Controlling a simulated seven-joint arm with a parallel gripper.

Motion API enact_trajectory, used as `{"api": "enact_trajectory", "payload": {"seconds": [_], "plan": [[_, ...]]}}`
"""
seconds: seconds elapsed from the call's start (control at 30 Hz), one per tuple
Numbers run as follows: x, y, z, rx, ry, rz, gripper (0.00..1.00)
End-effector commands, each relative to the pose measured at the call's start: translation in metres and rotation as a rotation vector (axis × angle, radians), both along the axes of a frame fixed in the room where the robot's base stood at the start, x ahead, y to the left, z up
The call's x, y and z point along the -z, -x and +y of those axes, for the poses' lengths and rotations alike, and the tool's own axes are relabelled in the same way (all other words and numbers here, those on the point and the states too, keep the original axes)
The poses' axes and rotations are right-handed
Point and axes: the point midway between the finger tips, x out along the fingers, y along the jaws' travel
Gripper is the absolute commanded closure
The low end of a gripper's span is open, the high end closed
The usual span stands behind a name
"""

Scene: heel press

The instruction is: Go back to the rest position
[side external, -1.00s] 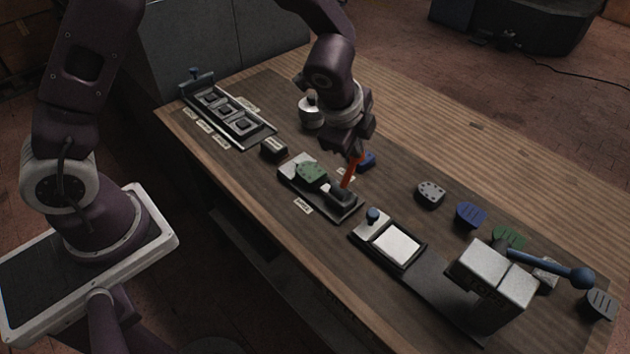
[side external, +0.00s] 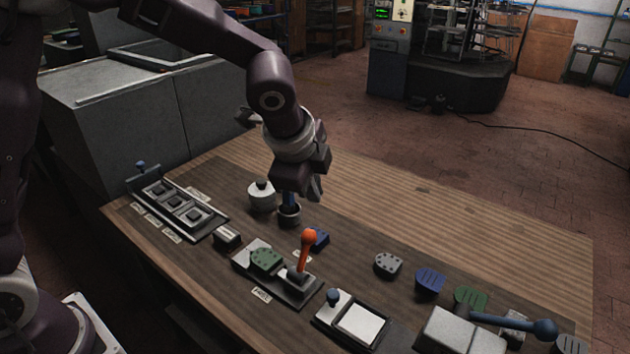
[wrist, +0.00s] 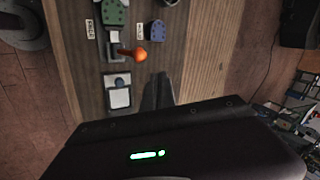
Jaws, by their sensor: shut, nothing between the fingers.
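My gripper (side external: 315,188) is shut and empty, raised above the bench near the white lidded pot and a dark cup. Its closed fingers also show in the wrist view (wrist: 157,92). The orange lever (side external: 307,245) stands up from the clamp fixture (side external: 302,288), apart from my fingers. A green heel-shaped piece (side external: 265,260) sits on that fixture beside the lever. The wrist view shows the orange knob (wrist: 141,54) and the green piece (wrist: 114,13) beyond the fingers.
A press with a blue-knobbed handle (side external: 535,327) stands at the right front. Loose blue (side external: 430,281), grey (side external: 388,264) and green (side external: 471,298) pieces lie on the bench. A slotted rack (side external: 175,207) is at left. The bench's far right is clear.

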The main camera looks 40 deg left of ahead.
Motion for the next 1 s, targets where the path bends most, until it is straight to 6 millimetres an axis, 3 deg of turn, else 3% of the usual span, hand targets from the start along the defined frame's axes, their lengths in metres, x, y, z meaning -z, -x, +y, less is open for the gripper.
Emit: {"api": "enact_trajectory", "payload": {"seconds": [0.17,0.43,0.57,0.67,0.8,0.9,1.0], "plan": [[-0.015,-0.006,-0.002,0.001,0.002,0.0,1.0],[-0.016,-0.007,-0.002,0.001,0.001,0.002,1.0],[-0.025,0.001,0.004,-0.032,0.006,-0.005,1.0],[-0.058,0.039,0.032,-0.193,0.042,-0.034,1.0],[-0.098,0.135,0.078,-0.571,0.198,-0.083,1.0],[-0.103,0.2,0.093,-0.816,0.358,-0.104,1.0],[-0.097,0.245,0.095,-0.991,0.508,-0.103,1.0]]}}
